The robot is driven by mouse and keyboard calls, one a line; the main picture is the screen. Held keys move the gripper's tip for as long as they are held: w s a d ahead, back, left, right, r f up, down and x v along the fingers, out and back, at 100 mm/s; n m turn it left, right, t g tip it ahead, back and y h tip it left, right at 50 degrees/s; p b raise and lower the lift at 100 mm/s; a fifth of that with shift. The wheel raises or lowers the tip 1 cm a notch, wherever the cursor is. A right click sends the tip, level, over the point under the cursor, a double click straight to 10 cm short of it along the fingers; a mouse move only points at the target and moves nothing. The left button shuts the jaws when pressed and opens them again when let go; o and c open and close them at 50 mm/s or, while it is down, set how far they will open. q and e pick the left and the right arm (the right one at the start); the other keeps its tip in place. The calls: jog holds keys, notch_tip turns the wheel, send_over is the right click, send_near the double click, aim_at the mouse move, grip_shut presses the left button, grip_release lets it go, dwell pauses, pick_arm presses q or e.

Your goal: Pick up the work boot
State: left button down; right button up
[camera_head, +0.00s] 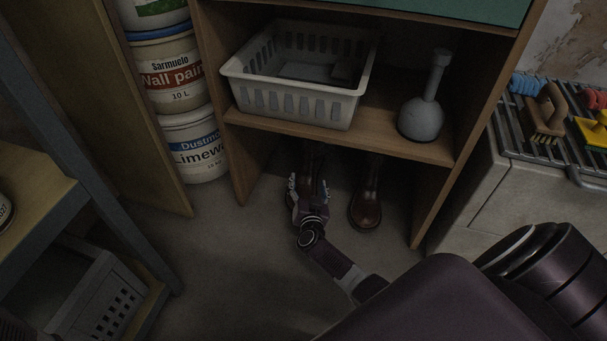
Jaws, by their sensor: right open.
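A pair of dark brown work boots stands on the floor under the bottom shelf. The right boot (367,198) is upright with its rounded toe towards me, and its upper part is in shadow. The left boot (312,162) is mostly hidden behind my right gripper (309,184); only its dark shaft shows. My right gripper is open, with its fingers pointing into the space under the shelf, one on each side of the left boot's visible part. I cannot tell whether they touch it. My left gripper is not in view.
Stacked paint buckets (195,150) stand left, a grey crate (75,300) lower left. A cabinet with brushes (548,112) stands right. Bare floor lies in front.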

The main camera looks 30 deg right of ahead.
aim_at(307, 172)
jog(key=shift+b+x, duration=0.75)
jog(key=shift+x, duration=0.4)
jog(key=b+x, duration=0.3)
jog(key=shift+w+d+f, duration=0.1)
jog(key=shift+w+d, duration=0.05)
jog(key=shift+w, duration=0.1)
jog(key=shift+w+d+b, duration=0.25)
jog(key=shift+w+b, duration=0.2)
jog(key=shift+b, duration=0.05)
jog(key=c, duration=1.5)
jog(key=shift+w+r, duration=0.15)
jog(key=shift+r, duration=0.1)
jog(key=shift+c, duration=0.4)
jog(key=shift+r, duration=0.1)
